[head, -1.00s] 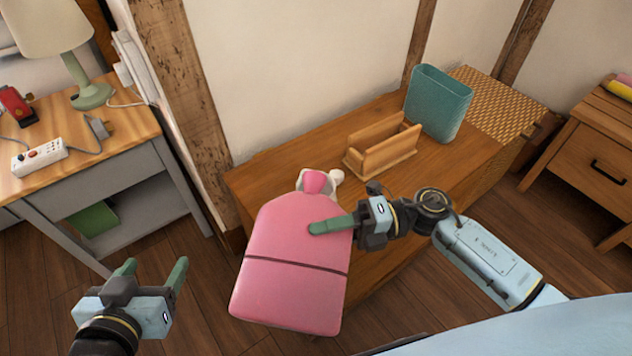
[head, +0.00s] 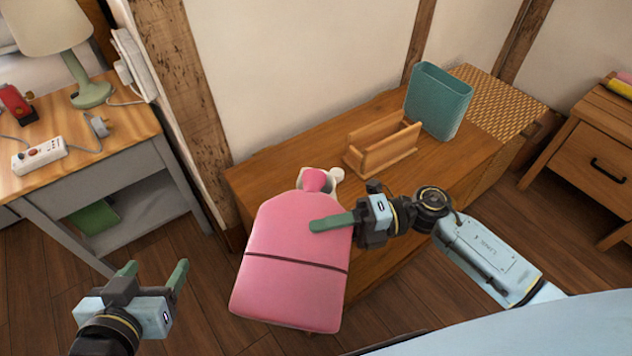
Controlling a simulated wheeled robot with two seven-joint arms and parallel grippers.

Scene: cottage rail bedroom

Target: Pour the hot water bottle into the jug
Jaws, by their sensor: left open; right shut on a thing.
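The pink hot water bottle (head: 290,245) has a dark band across its body. Its neck points up the picture, toward the wooden bench. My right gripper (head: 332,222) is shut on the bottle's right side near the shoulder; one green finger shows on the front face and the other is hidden. A pale jug (head: 337,175) shows partly behind the bottle's neck, at the bench's near left end; most of it is hidden. I cannot tell whether the neck is over its opening or whether water flows. My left gripper (head: 154,271) is open and empty at the lower left, apart from the bottle.
The wooden bench (head: 270,165) carries a wooden letter holder (head: 385,150), a teal bin (head: 438,100) and a woven section. A side table (head: 125,110) with a lamp (head: 90,92) and power strip (head: 40,156) stands left. A nightstand (head: 590,150) stands right.

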